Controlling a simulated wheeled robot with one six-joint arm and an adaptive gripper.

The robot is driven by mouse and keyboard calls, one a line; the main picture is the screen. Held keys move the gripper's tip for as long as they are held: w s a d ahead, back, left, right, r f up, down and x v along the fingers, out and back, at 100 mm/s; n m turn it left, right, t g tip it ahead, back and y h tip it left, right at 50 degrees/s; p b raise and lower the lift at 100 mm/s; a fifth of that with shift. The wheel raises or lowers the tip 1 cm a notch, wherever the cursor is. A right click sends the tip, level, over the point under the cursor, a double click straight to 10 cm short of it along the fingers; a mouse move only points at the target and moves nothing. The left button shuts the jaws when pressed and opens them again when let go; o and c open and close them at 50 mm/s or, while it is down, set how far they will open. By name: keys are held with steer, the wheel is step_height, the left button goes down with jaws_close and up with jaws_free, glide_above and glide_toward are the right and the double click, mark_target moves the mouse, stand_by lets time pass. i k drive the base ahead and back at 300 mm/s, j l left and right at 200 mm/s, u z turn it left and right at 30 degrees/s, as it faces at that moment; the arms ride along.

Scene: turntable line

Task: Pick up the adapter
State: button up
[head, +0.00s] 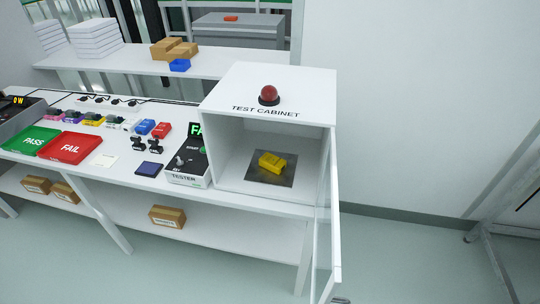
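A yellow block-like part (272,162) lies on a dark square plate (258,177) inside the open white test cabinet (232,158). Two small black fittings (138,145) stand on the bench left of the tester (187,170). No label marks any of these as the adapter, so I cannot tell which one it is. The cabinet door (326,220) is swung open toward me at the right. My gripper is not in view.
A red dome lamp (269,95) tops the cabinet. Green PASS (32,140) and red FAIL (68,148) trays, a dark blue pad (149,169) and several coloured parts occupy the bench. Cartons (167,216) sit on the lower shelf.

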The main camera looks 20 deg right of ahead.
mark_target(273, 163)
steer(key=i+j+z, duration=0.45)
steer(key=j, duration=0.35)
steer(key=i+j+z, duration=0.1)
steer(key=j+z, duration=0.35)
steer(key=j, duration=0.4)
steer(key=j+z, duration=0.5)
steer(key=j, duration=0.4)
steer(key=k+j+z, duration=0.1)
steer(key=j+z, duration=0.35)
steer(key=j, duration=0.5)
steer(key=i+j, duration=0.1)
steer(key=j, duration=0.15)
